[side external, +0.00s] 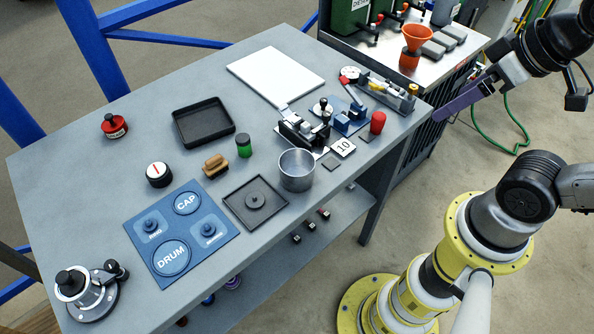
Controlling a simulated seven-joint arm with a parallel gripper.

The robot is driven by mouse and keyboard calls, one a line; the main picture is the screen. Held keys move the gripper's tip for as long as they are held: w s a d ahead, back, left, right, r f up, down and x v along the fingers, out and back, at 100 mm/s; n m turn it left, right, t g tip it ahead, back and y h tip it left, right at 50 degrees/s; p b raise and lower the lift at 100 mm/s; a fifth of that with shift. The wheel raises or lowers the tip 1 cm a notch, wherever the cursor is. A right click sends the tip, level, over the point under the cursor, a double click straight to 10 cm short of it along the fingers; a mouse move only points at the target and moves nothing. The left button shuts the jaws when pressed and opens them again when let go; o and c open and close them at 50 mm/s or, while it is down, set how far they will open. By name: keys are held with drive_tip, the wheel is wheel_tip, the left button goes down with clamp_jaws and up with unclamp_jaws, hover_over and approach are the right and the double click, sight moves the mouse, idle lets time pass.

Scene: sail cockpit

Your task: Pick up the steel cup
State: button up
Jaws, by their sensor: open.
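The steel cup (297,171) is a plain grey metal cup, upright and open at the top. It stands near the right edge of the grey table, beside a black square tray (237,193) with a small round knob in its middle. My gripper (446,110) is at the upper right, just past the table's right edge and well away from the cup. It shows nearly edge-on with long purple fingers. It is open, and I see nothing held in it.
Clamp-like fixtures (303,128), a red cylinder (377,122) and a "10" tile (343,148) stand behind and right of the cup. The table (170,75) has free room at back left.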

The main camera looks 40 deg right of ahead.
drive_tip(key=w+a+r+n, duration=0.1)
drive_tip(key=w+r+n, duration=0.3)
drive_tip(key=w, duration=0.1)
drive_tip(key=n+g+y, duration=0.2)
drive_tip(key=n+g, duration=0.3)
drive_tip(key=n, duration=0.2)
hover_over(297, 169)
drive_tip(key=s+a, duration=0.2)
drive_tip(key=f, duration=1.9)
drive_tip(key=shift+d+f, duration=0.2)
drive_tip(key=shift+a+f, duration=0.1)
drive_tip(key=shift+f, duration=2.45)
drive_tip(key=c, duration=1.4)
drive_tip(key=shift+h, duration=0.3)
drive_tip(key=shift+c, duration=0.4)
